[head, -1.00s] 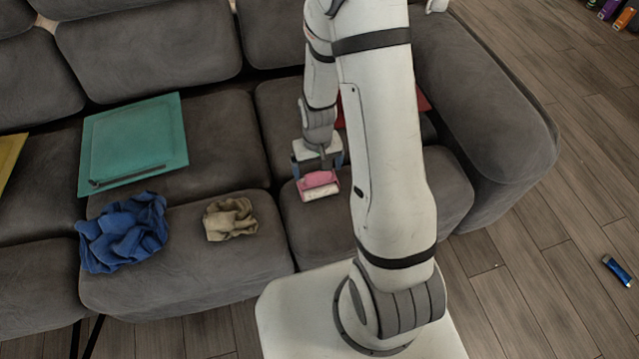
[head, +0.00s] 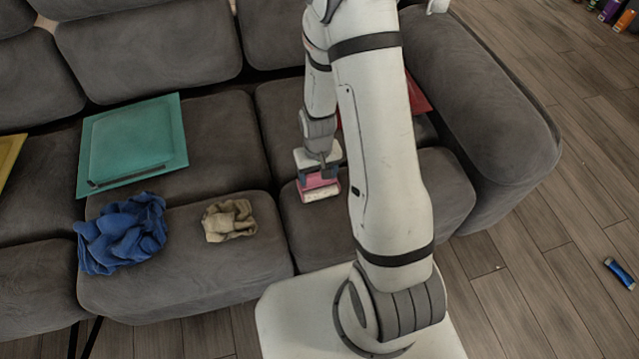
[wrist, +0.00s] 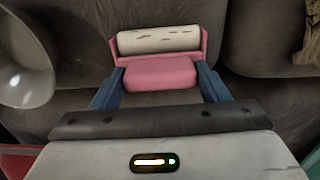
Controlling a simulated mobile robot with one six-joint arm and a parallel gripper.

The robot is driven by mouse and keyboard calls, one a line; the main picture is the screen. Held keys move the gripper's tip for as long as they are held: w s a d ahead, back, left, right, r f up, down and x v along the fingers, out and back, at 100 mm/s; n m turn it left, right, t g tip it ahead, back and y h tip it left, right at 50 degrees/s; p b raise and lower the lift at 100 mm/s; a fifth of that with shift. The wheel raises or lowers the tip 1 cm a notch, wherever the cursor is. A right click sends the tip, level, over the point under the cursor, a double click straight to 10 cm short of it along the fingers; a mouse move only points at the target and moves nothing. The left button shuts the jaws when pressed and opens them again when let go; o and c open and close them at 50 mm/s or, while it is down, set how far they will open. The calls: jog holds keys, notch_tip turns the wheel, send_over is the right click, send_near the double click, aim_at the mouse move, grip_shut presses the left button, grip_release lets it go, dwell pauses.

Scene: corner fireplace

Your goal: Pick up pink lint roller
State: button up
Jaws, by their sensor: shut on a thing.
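The pink lint roller (head: 321,191) is on the front of the grey sofa's right seat cushion in the head view. It has a pink handle and a white roll. In the wrist view the lint roller (wrist: 160,75) is between the two blue fingers, with its white roll on the far side. My gripper (head: 319,176) is shut on its pink handle. In the wrist view my gripper (wrist: 160,88) has a finger at each side of the handle. I cannot tell whether the roller still touches the cushion.
A tan crumpled cloth (head: 229,221) and a blue crumpled cloth (head: 122,234) lie left of the roller. A teal square tray (head: 134,143) lies behind them. A red object (head: 417,96) is partly hidden behind my arm. A blue cylinder (head: 619,273) lies on the floor at right.

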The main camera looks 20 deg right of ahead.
jog(key=c, duration=0.4)
jog(key=shift+r, duration=0.15)
jog(key=shift+c, duration=0.2)
notch_tip(320, 180, up, 10)
jog(key=shift+f+p, duration=0.15)
jog(key=shift+p, duration=1)
jog(key=o, duration=0.7)
jog(key=shift+c, duration=1.3)
